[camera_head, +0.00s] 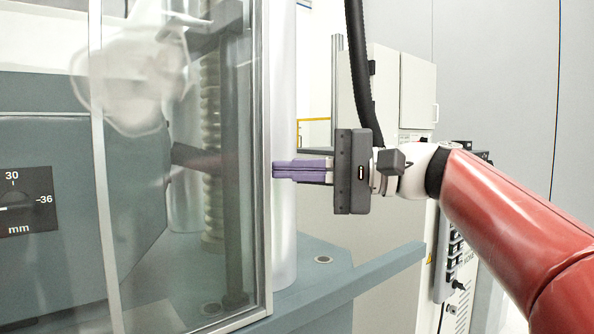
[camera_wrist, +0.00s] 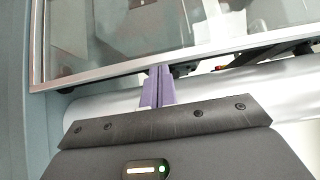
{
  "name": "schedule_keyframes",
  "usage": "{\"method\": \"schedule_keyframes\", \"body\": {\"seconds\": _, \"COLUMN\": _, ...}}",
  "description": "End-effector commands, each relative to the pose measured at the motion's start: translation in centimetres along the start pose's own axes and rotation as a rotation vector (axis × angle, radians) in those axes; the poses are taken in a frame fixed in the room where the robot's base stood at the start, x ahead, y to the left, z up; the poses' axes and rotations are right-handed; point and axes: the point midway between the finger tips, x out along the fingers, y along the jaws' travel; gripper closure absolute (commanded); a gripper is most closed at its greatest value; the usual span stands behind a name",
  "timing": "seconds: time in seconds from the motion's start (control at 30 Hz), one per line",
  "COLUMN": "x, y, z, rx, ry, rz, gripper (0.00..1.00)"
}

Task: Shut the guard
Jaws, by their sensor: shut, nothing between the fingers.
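The guard (camera_head: 185,215) is a clear panel in a silver metal frame, on the left of the head view in front of the testing machine. Its right frame edge stands upright just left of my fingertips. My gripper (camera_head: 276,170) is shut and empty, with purple fingers pointing left at that edge. In the wrist view, the guard's frame (camera_wrist: 110,73) runs across the upper part, and my gripper (camera_wrist: 158,72) has its fingertips at or very near it. I cannot tell whether they touch.
A pale upright column (camera_head: 283,130) stands behind my fingers. The machine's blue-grey base (camera_head: 345,282) juts out below my gripper. A grey cabinet (camera_head: 388,85) and a control panel (camera_head: 452,255) stand behind my arm. A dial panel (camera_head: 25,202) shows at far left.

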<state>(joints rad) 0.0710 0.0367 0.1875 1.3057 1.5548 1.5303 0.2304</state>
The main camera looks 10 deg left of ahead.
Motion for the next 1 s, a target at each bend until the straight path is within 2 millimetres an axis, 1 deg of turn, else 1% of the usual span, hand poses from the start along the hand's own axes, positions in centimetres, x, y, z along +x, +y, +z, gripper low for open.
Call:
{"method": "schedule_keyframes", "body": {"seconds": 0.17, "x": 2.5, "y": 0.2, "z": 2.6, "rx": -0.005, "ry": -0.012, "rz": 0.002, "gripper": 1.0}}
{"method": "schedule_keyframes", "body": {"seconds": 0.4, "x": 7.1, "y": 0.3, "z": 7.3, "rx": -0.004, "ry": -0.014, "rz": 0.002, "gripper": 1.0}}
{"method": "schedule_keyframes", "body": {"seconds": 0.6, "x": 10.4, "y": 0.2, "z": 10.7, "rx": -0.004, "ry": -0.013, "rz": 0.002, "gripper": 1.0}}
{"method": "schedule_keyframes", "body": {"seconds": 0.8, "x": 12.6, "y": 0.1, "z": 12.8, "rx": -0.002, "ry": -0.009, "rz": 0.001, "gripper": 1.0}}
{"method": "schedule_keyframes", "body": {"seconds": 1.0, "x": 13.3, "y": 0.0, "z": 13.6, "rx": -0.002, "ry": -0.007, "rz": 0.001, "gripper": 1.0}}
